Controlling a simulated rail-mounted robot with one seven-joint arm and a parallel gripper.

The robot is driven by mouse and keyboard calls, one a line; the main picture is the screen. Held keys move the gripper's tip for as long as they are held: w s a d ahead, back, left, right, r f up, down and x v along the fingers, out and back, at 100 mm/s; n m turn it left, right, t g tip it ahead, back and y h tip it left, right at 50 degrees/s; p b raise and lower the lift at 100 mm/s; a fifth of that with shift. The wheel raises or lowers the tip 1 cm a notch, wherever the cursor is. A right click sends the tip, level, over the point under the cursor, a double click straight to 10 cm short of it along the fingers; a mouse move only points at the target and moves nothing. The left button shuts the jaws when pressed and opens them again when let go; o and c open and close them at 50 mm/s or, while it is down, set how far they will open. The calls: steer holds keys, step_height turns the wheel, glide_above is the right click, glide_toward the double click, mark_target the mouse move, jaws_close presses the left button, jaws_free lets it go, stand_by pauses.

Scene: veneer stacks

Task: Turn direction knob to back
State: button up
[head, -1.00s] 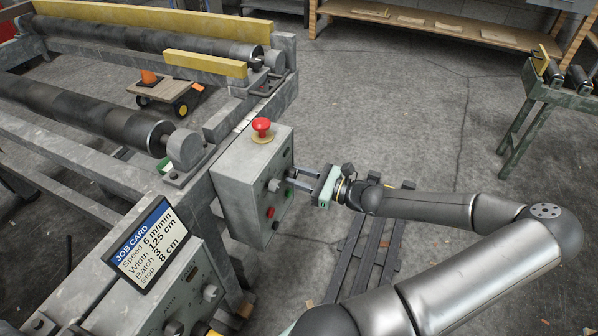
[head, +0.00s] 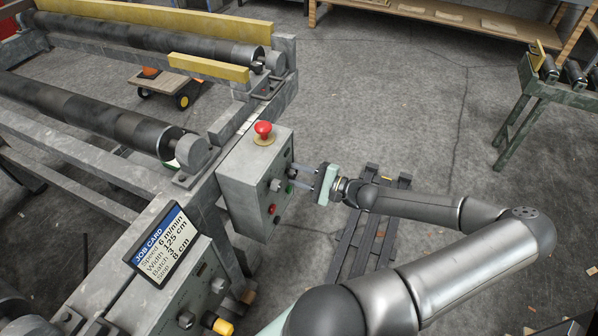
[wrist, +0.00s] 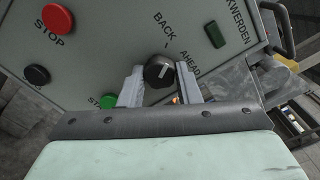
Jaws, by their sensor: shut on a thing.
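The direction knob (wrist: 158,70) is dark and round with a white pointer line, and sits on the grey control box (head: 237,180). The pointer line slants up and right, on the AHEAD side rather than toward BACK. My gripper (wrist: 160,84) is shut on the knob, with one pale finger on each side. In the head view, my gripper (head: 291,174) reaches the box's right face from the right; the knob is hard to make out there.
A red mushroom button (head: 263,129) tops the box. A job card (head: 162,245) stands at lower left. Slatted dark pallet (head: 372,235) lies below my arm.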

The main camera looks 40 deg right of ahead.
steer(key=shift+n, duration=0.6)
steer(key=o, duration=1)
steer(key=p+v, duration=0.1)
steer(key=v, duration=1.6)
steer(key=shift+s+d, duration=0.15)
steer(key=shift+s, duration=0.05)
